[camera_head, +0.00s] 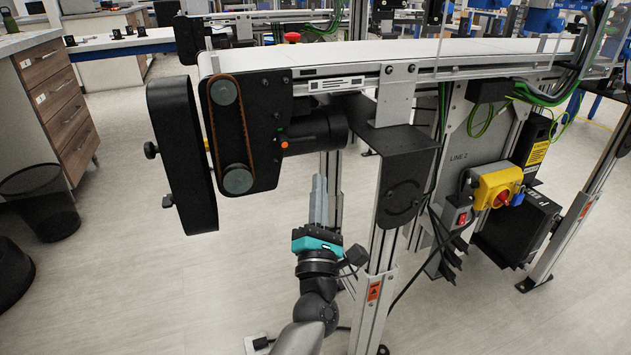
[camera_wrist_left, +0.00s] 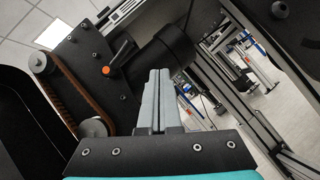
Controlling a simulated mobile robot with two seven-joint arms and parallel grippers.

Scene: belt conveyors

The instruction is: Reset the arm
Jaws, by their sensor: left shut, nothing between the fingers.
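My left gripper (camera_head: 319,198) is in front of the conveyor's drive end, below the black motor (camera_head: 316,131). Its two grey fingers point up and are together, with nothing between them. In the left wrist view the shut fingers (camera_wrist_left: 159,98) stand in front of the motor (camera_wrist_left: 158,60) and the black drive plate. The brown drive belt (camera_head: 242,129) runs around two pulleys, and it also shows in the left wrist view (camera_wrist_left: 55,100). A black cover (camera_head: 182,153) stands open to the left of the pulleys. My right gripper is not in view.
A metal conveyor leg (camera_head: 378,270) stands close to the right of my left gripper. A yellow box with a red switch (camera_head: 497,189) is farther right. A drawer cabinet (camera_head: 55,105) and black bins stand at left. Open floor (camera_head: 150,270) lies left of my arm.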

